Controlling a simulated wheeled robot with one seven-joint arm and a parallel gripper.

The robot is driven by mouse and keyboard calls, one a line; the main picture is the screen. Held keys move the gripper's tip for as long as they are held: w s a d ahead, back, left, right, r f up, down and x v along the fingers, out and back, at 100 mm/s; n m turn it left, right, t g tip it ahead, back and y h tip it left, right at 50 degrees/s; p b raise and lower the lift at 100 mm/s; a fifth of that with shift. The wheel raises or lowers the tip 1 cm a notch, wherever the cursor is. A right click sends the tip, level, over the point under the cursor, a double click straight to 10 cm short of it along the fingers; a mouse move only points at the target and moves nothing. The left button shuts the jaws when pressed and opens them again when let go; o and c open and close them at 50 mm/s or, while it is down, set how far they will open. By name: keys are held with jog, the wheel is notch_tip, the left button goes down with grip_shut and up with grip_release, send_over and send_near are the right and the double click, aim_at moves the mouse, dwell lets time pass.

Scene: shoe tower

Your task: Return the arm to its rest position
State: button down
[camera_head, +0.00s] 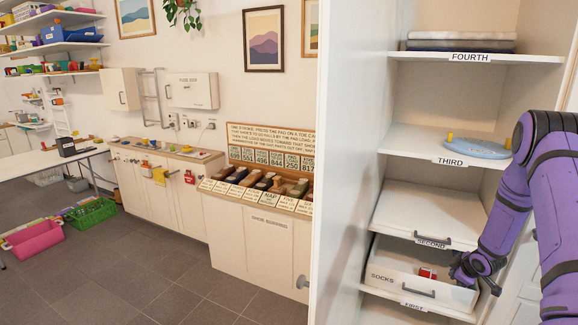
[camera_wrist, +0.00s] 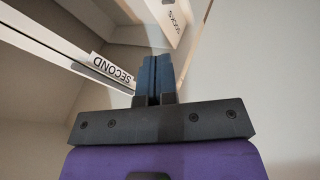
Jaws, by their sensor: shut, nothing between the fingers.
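My purple arm comes in from the right in the head view and bends down toward the lower shelves. My gripper (camera_head: 466,272) is at the right end of the socks drawer (camera_head: 388,278), close to its right side. In the wrist view my gripper (camera_wrist: 157,75) shows two blue fingers pressed together, with nothing between them. The fingers point toward the drawer's SOCKS label and the shelf edge labelled SECOND (camera_wrist: 112,72). I cannot tell whether the fingers touch anything.
The socks drawer stands pulled out, with a red item (camera_head: 427,273) in it. Above are the second shelf (camera_head: 428,212) and the third shelf (camera_head: 415,143), which holds a blue tray (camera_head: 472,148). The cabinet's white side panel (camera_head: 345,150) stands left of the shelves. The grey floor (camera_head: 150,270) further left is mostly clear.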

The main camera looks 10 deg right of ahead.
jog(key=w+a+r+m+h, duration=0.1)
jog(key=a+r, duration=0.1)
jog(key=r, duration=0.7)
jog(key=a+r+m+h, duration=0.1)
jog(key=a+r, duration=0.2)
jog(key=r, duration=0.6)
jog(key=s+a+r+m, duration=0.25)
jog(key=a+r, duration=0.25)
jog(key=r, duration=0.4)
jog(key=s+a+r+m, duration=0.1)
jog(key=s+a+r, duration=0.3)
jog(key=r, duration=0.4)
jog(key=s+a+r+m+y, duration=0.1)
jog(key=s+a+r, duration=0.3)
jog(key=s, duration=0.6)
jog(key=s+a+r+m+g+y, duration=0.1)
jog(key=s+a+r, duration=0.2)
jog(key=s+a, duration=0.6)
jog(key=s+a+r+m, duration=0.1)
jog(key=s+a+r, duration=0.3)
jog(key=s, duration=0.8)
jog(key=shift+s+a+r+m+g+y, duration=0.2)
jog(key=shift+a+r+m+g+y, duration=0.2)
jog(key=shift+a, duration=0.75)
